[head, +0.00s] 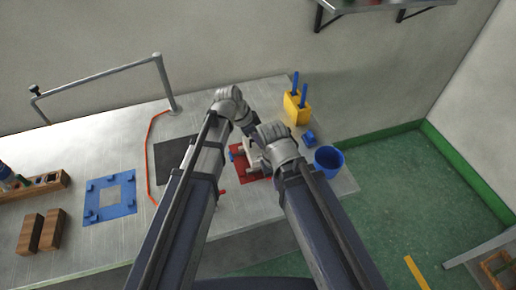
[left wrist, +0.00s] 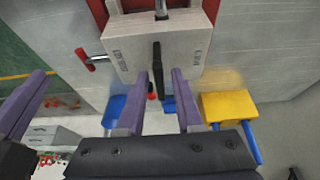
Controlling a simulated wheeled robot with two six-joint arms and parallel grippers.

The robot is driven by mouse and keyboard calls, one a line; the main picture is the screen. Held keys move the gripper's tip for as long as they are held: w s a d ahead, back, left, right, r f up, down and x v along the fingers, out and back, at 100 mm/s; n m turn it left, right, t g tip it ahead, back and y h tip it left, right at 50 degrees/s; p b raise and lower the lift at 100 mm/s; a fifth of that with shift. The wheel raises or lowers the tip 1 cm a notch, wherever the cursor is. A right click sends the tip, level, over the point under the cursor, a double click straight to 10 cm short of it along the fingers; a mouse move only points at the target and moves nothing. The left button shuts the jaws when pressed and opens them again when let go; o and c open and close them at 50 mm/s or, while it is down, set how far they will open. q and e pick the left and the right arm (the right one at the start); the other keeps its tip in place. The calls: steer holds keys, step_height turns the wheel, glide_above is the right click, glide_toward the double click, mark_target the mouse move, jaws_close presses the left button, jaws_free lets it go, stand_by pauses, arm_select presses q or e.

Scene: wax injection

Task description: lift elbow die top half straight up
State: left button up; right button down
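The elbow die is a pale grey block (head: 254,158), partly hidden by my right gripper in the head view. In the left wrist view its top (left wrist: 135,50) fills the upper middle, with a black upright bar (left wrist: 157,65) at its near side. My left gripper (left wrist: 157,85) has its two fingers apart; the bar shows between them with gaps on both sides. In the head view my left gripper (head: 249,128) is at the die's far side. My right gripper (head: 264,152) is over the die; its fingertips are hidden. The split between die halves is not clear.
The die is on a red base (head: 239,167). A yellow block (head: 297,108) with blue rods stands behind it, and a blue cup (head: 328,161) at right near the table edge. A blue fixture plate (head: 98,212), wooden blocks (head: 41,232) and a dark mat (head: 174,160) lie left.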

arm_select(q)
jaws_close()
stand_by(1.1)
